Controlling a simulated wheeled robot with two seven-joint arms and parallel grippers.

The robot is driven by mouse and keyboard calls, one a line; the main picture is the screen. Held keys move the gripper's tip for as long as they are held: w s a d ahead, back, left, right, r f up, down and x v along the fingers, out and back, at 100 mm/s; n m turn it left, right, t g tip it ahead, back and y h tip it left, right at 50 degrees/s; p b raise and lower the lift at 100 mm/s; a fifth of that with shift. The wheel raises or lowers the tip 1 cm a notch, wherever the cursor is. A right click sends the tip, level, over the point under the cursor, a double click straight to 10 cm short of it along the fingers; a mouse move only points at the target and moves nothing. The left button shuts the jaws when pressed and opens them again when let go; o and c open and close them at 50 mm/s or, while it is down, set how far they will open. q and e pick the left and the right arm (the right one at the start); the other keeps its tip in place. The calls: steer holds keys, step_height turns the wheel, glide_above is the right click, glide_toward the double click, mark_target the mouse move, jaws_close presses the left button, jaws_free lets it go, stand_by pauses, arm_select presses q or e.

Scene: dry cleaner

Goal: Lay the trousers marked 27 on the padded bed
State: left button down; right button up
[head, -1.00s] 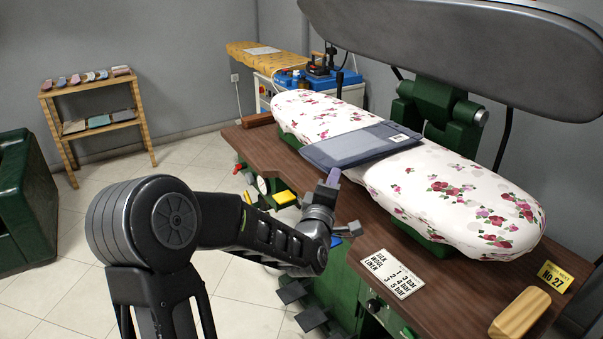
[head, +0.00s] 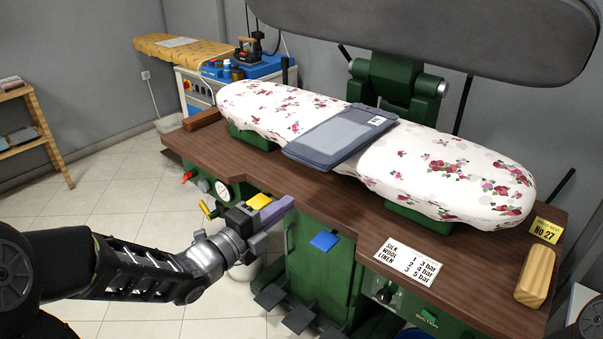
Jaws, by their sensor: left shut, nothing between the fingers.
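The folded blue-grey trousers (head: 335,140) lie flat across the middle of the flower-print padded bed (head: 440,175). Their near end reaches over the bed's front edge. A small white tag (head: 377,121) shows on their far part, too small to read. My left gripper (head: 283,208) is shut and empty, in front of the bench's front edge, below and apart from the trousers. A yellow card (head: 544,230) at the right of the bench reads No 27. My right gripper is out of view.
The grey upper press plate (head: 440,35) stands raised above the bed. A wooden block (head: 533,285) and a white pressure card (head: 408,262) lie on the brown bench (head: 330,205). Pedals (head: 298,318) stick out below. An ironing board (head: 195,52) stands behind left.

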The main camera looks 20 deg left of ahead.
arm_select(q)
steer(key=shift+a, duration=0.2)
steer(key=shift+w+d, duration=0.1)
steer(key=p, duration=0.2)
glide_toward(318, 168)
steer(key=w+d, duration=0.2)
steer(key=d, duration=0.1)
steer(key=w+d, duration=0.1)
steer(key=shift+d, duration=0.15)
steer(key=shift+w+a+p, duration=0.3)
steer(key=shift+w, duration=0.2)
steer(key=shift+w+a+p, duration=0.25)
steer(key=shift+w+a, duration=0.05)
steer(key=shift+w, duration=0.25)
steer(key=shift+w+a, duration=0.25)
steer(key=shift+w, duration=0.25)
